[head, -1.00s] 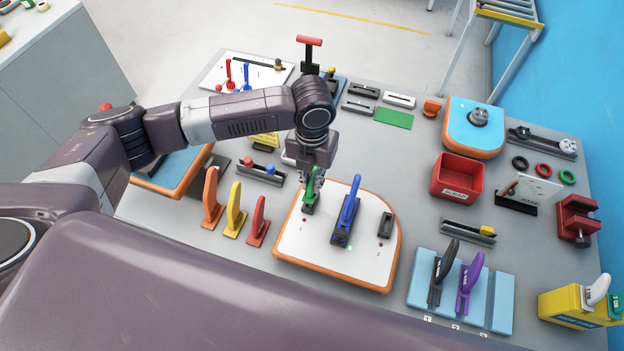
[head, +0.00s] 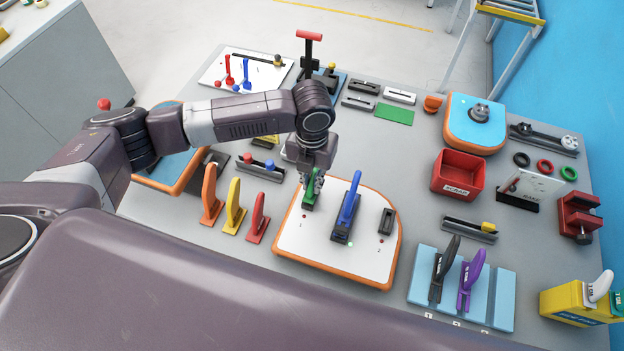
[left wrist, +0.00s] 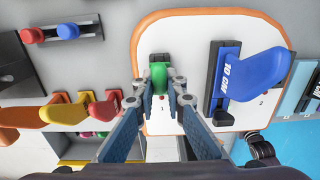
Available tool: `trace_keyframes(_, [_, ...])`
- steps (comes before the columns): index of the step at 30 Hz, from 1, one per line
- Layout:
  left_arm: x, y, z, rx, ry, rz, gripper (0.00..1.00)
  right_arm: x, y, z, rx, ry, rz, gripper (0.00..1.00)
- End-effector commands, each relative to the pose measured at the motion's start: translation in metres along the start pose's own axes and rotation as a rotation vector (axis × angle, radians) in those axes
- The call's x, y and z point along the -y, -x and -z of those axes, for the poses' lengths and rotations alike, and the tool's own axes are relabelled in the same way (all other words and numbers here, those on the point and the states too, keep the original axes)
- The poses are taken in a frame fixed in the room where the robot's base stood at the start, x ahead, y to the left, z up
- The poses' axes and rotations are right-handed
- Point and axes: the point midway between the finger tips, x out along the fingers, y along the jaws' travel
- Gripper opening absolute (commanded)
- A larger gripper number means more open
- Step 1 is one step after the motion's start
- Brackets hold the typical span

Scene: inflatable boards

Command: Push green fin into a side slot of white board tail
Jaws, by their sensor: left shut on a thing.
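The white board tail (head: 345,262) with an orange edge lies on the table in the middle of the head view. A blue fin (head: 350,200) stands upright in its centre slot. A black side slot (head: 387,222) at its right is empty. My left gripper (head: 313,185) is shut on the green fin (head: 308,201) over the left side slot, by the mark 1. In the left wrist view the green fin (left wrist: 158,76) is between the fingers, at the black slot box (left wrist: 159,58). How deep it sits is hidden. My right gripper is not in view.
Orange, yellow and red fins (head: 234,207) stand left of the board. A light blue rack (head: 490,295) with black and purple fins is at the right. A red scrap bin (head: 458,176) stands behind it. Bare grey table lies between board and bin.

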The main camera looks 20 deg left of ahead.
Motion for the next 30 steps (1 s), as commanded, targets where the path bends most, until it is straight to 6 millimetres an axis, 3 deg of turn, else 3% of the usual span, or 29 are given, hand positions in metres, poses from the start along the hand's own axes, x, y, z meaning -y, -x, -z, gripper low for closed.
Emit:
trace_keyframes(11, [0.000,-0.010,0.001,-0.001,-0.001,0.000,0.00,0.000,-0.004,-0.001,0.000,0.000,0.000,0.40])
trace_keyframes(12, [0.000,-0.009,0.001,-0.001,-0.001,0.000,0.15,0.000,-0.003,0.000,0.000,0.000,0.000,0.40])
trace_keyframes(17, [0.000,-0.009,0.000,-0.001,-0.001,0.000,0.31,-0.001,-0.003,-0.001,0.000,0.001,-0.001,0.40])
trace_keyframes(26, [0.000,-0.007,0.000,0.001,0.000,0.000,0.31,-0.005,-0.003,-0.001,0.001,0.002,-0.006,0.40])
trace_keyframes(30, [0.000,0.008,-0.001,0.004,0.000,0.001,0.31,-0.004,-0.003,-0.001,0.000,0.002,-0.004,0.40])
